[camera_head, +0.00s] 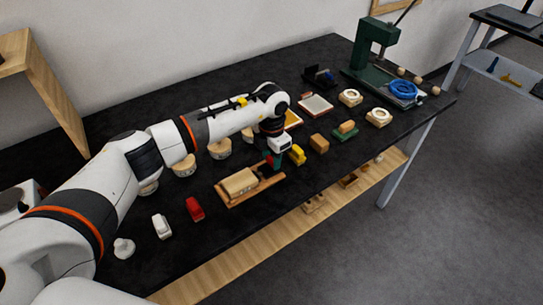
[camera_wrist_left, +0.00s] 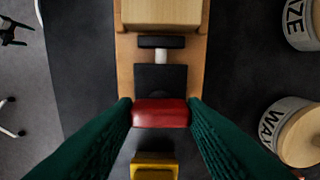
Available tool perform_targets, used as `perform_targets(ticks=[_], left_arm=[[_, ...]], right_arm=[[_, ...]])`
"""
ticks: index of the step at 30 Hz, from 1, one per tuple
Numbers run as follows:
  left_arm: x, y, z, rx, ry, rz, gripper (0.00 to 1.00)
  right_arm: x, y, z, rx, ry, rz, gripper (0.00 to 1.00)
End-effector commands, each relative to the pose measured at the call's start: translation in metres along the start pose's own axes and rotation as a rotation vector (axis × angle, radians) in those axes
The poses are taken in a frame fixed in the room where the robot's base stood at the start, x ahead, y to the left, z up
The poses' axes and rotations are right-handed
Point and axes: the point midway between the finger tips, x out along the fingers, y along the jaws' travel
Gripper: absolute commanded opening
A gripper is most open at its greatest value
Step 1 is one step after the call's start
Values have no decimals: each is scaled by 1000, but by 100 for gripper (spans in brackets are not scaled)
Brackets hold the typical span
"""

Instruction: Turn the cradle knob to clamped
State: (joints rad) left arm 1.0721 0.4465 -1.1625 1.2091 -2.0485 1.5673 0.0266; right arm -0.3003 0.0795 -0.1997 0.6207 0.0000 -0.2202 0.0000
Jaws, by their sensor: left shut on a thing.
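The cradle (camera_head: 263,186) is a wooden base on the dark bench, with a pale wooden block (camera_head: 239,182) lying in it. In the left wrist view, the block (camera_wrist_left: 161,12) is at the top, on the orange-brown base (camera_wrist_left: 125,65). A dark clamp pad (camera_wrist_left: 160,42) on a pale metal shaft faces the block, with a small gap apparent. The red cradle knob (camera_wrist_left: 160,113) is at the near end of the base. My left gripper (camera_wrist_left: 160,114) is shut on the knob, one green finger on each side. In the head view, the left gripper (camera_head: 274,161) is at the cradle's right end.
A yellow item (camera_head: 297,154) is close beside the gripper; it also shows in the wrist view (camera_wrist_left: 154,166). Labelled jars (camera_wrist_left: 301,134) stand to one side. A red item (camera_head: 194,209) and a white item (camera_head: 161,226) lie nearer. A green press (camera_head: 371,52) stands at the far end.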

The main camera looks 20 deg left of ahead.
Motion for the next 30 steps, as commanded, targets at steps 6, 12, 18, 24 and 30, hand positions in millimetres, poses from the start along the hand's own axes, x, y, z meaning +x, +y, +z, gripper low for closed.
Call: perform_targets(ticks=[6, 12, 18, 24, 30], left_arm=[[0, 0, 0, -93, 1, -1, 15], [1, 0, 0, -251, 1, -1, 15], [0, 0, 0, -441, 1, -1, 15], [0, -1, 0, -632, 1, -1, 15], [-1, -1, 0, -822, 1, -1, 15]], right_arm=[[4, 0, 0, 0, 0, 0, 72], [9, 0, -1, 0, 0, 0, 72], [14, 0, -1, 0, 0, 0, 72], [17, 0, -2, 0, 0, 0, 72], [19, 0, -2, 0, 0, 0, 72]])
